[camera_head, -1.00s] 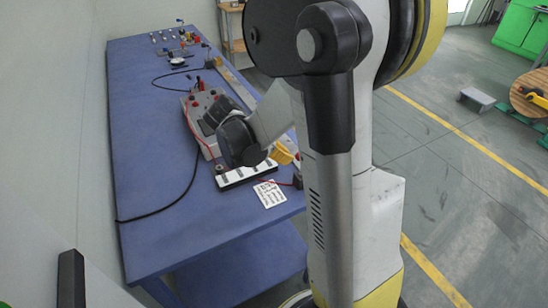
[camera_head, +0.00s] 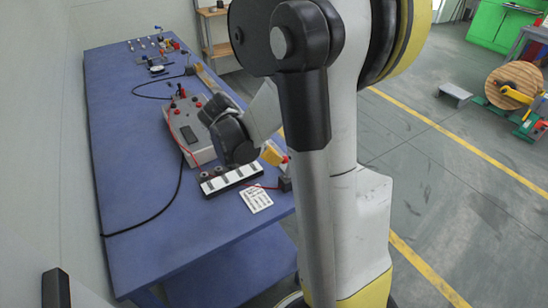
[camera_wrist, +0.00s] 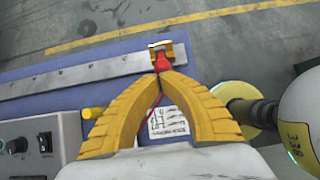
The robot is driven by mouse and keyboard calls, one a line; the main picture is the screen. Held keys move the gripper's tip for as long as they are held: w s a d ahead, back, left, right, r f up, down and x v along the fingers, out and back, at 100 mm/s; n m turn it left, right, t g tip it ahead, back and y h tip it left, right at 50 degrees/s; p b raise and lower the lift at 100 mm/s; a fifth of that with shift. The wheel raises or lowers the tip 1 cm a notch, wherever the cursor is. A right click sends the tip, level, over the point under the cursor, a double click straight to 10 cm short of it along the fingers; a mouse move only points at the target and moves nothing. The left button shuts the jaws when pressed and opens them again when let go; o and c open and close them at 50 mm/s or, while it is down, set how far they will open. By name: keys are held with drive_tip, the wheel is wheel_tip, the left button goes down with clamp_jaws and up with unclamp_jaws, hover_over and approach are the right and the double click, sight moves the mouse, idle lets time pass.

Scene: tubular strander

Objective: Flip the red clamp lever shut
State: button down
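The red clamp lever (camera_wrist: 162,64) shows in the wrist view just beyond my fingertips, at the table's edge, with a pale and dark clamp part (camera_wrist: 168,47) behind it. My gripper (camera_wrist: 161,78) has yellow ribbed fingers whose tips are drawn close together right at the lever's near end; I cannot tell whether they touch it. Nothing is visibly held. In the head view my gripper (camera_head: 272,154) is low over the near right edge of the blue table, with a bit of red beside it; my arm hides part of it.
The blue table (camera_head: 130,170) carries a grey instrument box (camera_head: 186,132), a black-and-white strip (camera_head: 230,180), a printed white card (camera_head: 256,198) and a small dark block (camera_head: 285,184). A red lead and a black cable lie there.

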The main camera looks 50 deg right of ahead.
drive_tip(key=shift+s+d+r+y+p, duration=0.1)
drive_tip(key=shift+d+r+y+p, duration=0.1)
drive_tip(key=shift+d+y+p, duration=0.2)
drive_tip(key=shift+s+d+r+t+y+p, duration=0.2)
drive_tip(key=shift+d+y+p, duration=0.2)
drive_tip(key=shift+d+y, duration=0.2)
drive_tip(key=shift+s+d+r+t+y+p, duration=0.1)
drive_tip(key=shift+d+r+t+y+p, duration=0.1)
drive_tip(key=shift+d+y+p, duration=0.4)
drive_tip(key=d+y, duration=0.3)
drive_tip(key=shift+s+f+t+y, duration=0.25)
drive_tip(key=shift+s+t+y, duration=0.05)
drive_tip(key=shift+s+t, duration=0.1)
drive_tip(key=s+d+f+b, duration=0.1)
drive_tip(key=d+f+b, duration=0.1)
drive_tip(key=d, duration=0.3)
drive_tip(key=shift+f, duration=0.6)
drive_tip(key=shift+d, duration=0.1)
